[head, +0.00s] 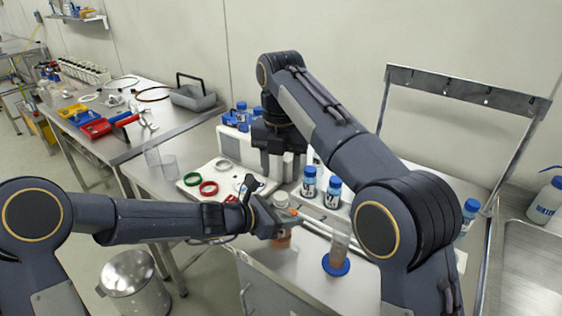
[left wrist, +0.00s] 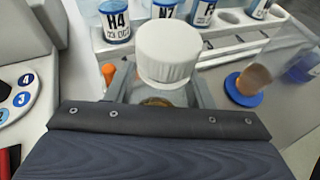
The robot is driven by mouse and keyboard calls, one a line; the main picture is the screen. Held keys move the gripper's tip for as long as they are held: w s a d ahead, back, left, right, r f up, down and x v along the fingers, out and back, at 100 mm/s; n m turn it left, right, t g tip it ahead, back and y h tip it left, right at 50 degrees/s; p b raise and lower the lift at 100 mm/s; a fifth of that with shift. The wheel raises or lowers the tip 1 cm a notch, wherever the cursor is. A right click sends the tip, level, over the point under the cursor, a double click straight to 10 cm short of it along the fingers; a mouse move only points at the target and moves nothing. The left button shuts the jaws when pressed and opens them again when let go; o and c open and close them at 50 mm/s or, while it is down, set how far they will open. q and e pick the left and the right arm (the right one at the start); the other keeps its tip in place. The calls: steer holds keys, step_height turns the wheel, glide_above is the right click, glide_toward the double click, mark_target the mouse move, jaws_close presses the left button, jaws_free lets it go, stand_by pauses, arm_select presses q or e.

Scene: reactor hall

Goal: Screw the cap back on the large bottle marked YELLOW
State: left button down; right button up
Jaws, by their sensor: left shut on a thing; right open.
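A large bottle (head: 282,240) with an amber-brown body stands upright at the front of the bench, its label not readable. A white ribbed cap (head: 281,200) is at its top; in the left wrist view the cap (left wrist: 168,52) sits over the clear shoulder, and I cannot tell how tight it is. My left gripper (head: 273,218) is shut on the bottle below the cap, its fingers on either side in the left wrist view (left wrist: 160,92). My right gripper (head: 284,168) is open, pointing down behind the bottle and apart from it; its fingers are partly hard to make out.
Blue-capped bottles (head: 309,182) stand in a white rack behind. A cylinder with a blue base (head: 336,265) stands right of the bottle. A white board with red and green rings (head: 208,188) lies to the left. My right arm hides part of the bench.

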mark_target(281, 195)
step_height(281, 195, down, 6)
steer(key=shift+f, duration=0.25)
steer(key=shift+c, duration=0.3)
steer(key=c, duration=1)
steer(key=shift+o, duration=0.2)
steer(key=m, duration=0.9)
steer(key=shift+m, duration=0.4)
steer(key=m, duration=0.9)
steer(key=shift+m, duration=0.4)
